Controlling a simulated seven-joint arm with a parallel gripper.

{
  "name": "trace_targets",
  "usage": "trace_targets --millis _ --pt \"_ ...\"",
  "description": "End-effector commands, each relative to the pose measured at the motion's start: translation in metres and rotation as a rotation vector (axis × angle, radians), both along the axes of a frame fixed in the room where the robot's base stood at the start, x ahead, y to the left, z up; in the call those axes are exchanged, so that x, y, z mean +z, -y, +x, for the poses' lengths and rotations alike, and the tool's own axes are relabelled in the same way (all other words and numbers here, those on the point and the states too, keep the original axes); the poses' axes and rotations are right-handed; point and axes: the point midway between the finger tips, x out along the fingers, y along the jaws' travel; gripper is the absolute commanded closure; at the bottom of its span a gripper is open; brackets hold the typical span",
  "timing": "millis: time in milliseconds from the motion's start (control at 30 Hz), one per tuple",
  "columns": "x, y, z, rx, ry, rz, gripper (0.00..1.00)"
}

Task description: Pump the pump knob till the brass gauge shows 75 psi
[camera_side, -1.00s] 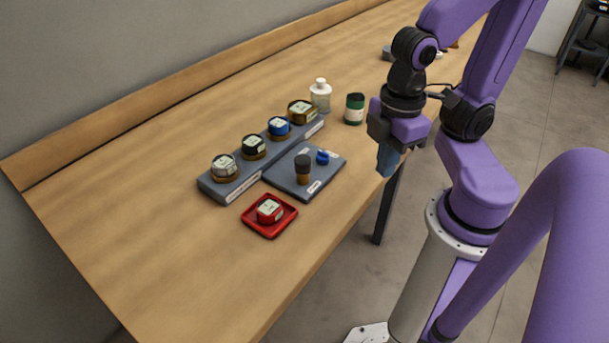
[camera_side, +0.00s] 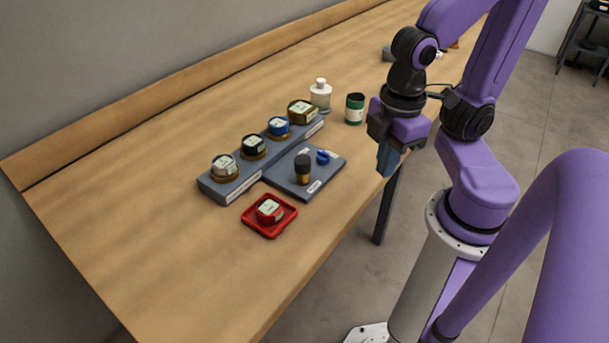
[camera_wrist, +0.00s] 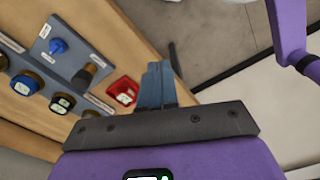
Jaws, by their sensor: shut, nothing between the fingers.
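The pump knob (camera_side: 303,162), black with a brown-orange lower part, stands upright on a grey panel (camera_side: 285,172). It also shows in the wrist view (camera_wrist: 88,73). The brass gauge (camera_side: 301,112) is the far one in a row on a grey strip; its reading is too small to tell. It is cut by the left edge of the wrist view. My gripper (camera_side: 387,165) is shut and empty, pointing down to the right of the panel, near the table's front edge. Its closed fingers (camera_wrist: 155,86) are apart from the knob.
Silver (camera_side: 225,168), black (camera_side: 253,147) and blue (camera_side: 279,128) gauges share the strip. A blue knob (camera_side: 323,157) sits behind the pump knob. A red gauge (camera_side: 269,211) lies in a red tray (camera_side: 252,225). A white bottle (camera_side: 320,97) and green jar (camera_side: 354,109) stand behind.

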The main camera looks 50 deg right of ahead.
Motion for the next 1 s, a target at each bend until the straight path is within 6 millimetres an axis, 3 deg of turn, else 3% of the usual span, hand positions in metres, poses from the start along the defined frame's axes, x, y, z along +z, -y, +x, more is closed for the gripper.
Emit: trace_targets --millis 567,1000 --pt "0.0 -0.001 0.003 -0.022 -0.007 0.0 1.0" --pt "-0.003 -0.01 0.039 -0.3 -0.1 0.019 1.0"
